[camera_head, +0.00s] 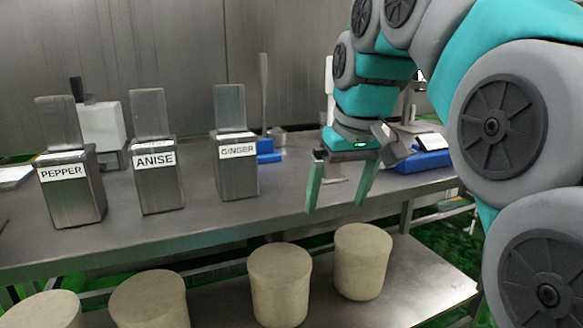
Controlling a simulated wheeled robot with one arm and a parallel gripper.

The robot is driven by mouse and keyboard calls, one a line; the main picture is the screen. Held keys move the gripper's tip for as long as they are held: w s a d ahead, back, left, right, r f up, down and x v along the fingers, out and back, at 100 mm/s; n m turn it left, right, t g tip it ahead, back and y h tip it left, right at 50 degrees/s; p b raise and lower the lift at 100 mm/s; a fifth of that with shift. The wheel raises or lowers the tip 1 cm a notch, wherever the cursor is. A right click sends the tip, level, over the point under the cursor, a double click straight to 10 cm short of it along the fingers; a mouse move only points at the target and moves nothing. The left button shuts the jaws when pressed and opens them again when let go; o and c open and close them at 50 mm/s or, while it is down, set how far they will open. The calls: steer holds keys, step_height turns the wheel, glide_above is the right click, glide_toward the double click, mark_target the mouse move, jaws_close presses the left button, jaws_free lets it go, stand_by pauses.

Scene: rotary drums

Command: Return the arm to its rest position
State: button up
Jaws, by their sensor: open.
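My gripper (340,190) hangs from my teal and grey arm at the right of the view. Its two green fingers point down and are spread apart with nothing between them. It appears in front of the right part of the metal table (250,215), to the right of the tin labelled GINGER (236,170), and does not touch it in the picture. My arm bends down from the upper right and fills the right side.
Metal tins labelled PEPPER (72,192) and ANISE (157,180) stand upright on the table, lids raised. Several beige drums, one at the right (361,262), stand on a lower surface in front. Blue-based devices (425,160) sit behind my gripper.

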steer(key=s+d+f+m+g, duration=0.1)
steer(key=s+d+f+g, duration=0.1)
steer(key=s+f, duration=1.1)
steer(key=s+d+f+m+g+h, duration=0.1)
steer(key=s+d+f, duration=0.4)
steer(key=s+f, duration=0.8)
step_height(320, 180, down, 2)
steer(key=shift+s+d+f+m+g, duration=0.1)
steer(key=shift+s+d+m+g, duration=0.1)
steer(key=shift+m+g, duration=0.65)
